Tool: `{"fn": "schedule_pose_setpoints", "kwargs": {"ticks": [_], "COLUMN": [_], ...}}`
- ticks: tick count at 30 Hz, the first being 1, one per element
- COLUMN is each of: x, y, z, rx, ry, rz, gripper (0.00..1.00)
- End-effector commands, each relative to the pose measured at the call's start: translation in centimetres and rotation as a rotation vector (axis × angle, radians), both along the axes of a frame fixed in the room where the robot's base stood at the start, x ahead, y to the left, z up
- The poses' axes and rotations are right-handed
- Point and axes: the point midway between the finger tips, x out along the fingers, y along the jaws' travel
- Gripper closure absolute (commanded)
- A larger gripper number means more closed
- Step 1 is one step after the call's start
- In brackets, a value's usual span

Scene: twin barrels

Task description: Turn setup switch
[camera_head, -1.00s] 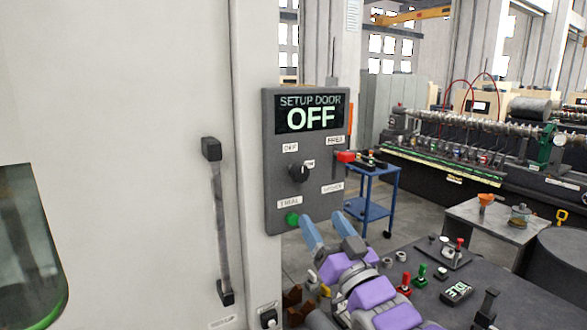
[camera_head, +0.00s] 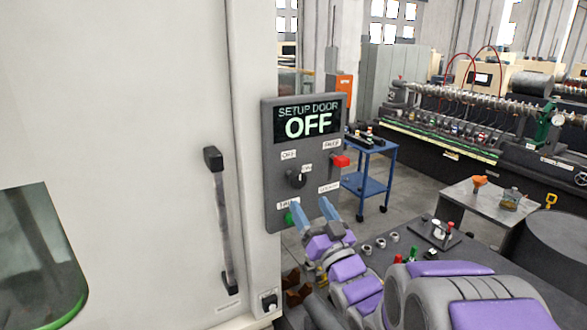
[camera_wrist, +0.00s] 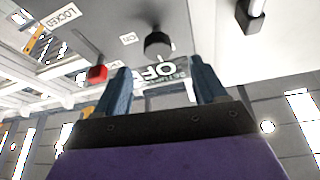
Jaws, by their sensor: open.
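The grey control panel (camera_head: 272,190) hangs at the edge of the pale cabinet. Its screen (camera_head: 308,119) reads "SETUP DOOR OFF". A black rotary knob (camera_head: 296,179) sits mid-panel, with a red switch (camera_head: 340,161) to its right and a green button (camera_head: 290,218) at the lower left. My gripper (camera_head: 313,214) is open and empty, its blue fingers pointing up in front of the lower panel, below the knob. In the wrist view, the knob (camera_wrist: 158,44) shows beyond and between the fingertips, with the red switch (camera_wrist: 97,72) left of them.
A dark vertical handle (camera_head: 221,220) stands out from the cabinet (camera_head: 120,120) left of the panel. A small black switch (camera_head: 269,301) is low on the cabinet. A blue cart (camera_head: 366,184) and a dark bench with several small parts are at the right.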

Motion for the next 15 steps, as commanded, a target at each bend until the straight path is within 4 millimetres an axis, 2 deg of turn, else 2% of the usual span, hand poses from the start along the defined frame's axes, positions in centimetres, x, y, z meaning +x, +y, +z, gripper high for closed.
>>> {"fn": "schedule_pose_setpoints", "kwargs": {"ticks": [5,15], "x": [1.1,5.5], "y": [0.7,3.9], "z": [0.6,2.5], "rx": [-0.003,-0.004], "ry": [0.003,-0.002], "rz": [0.004,0.004], "gripper": [0.29,0.29]}}
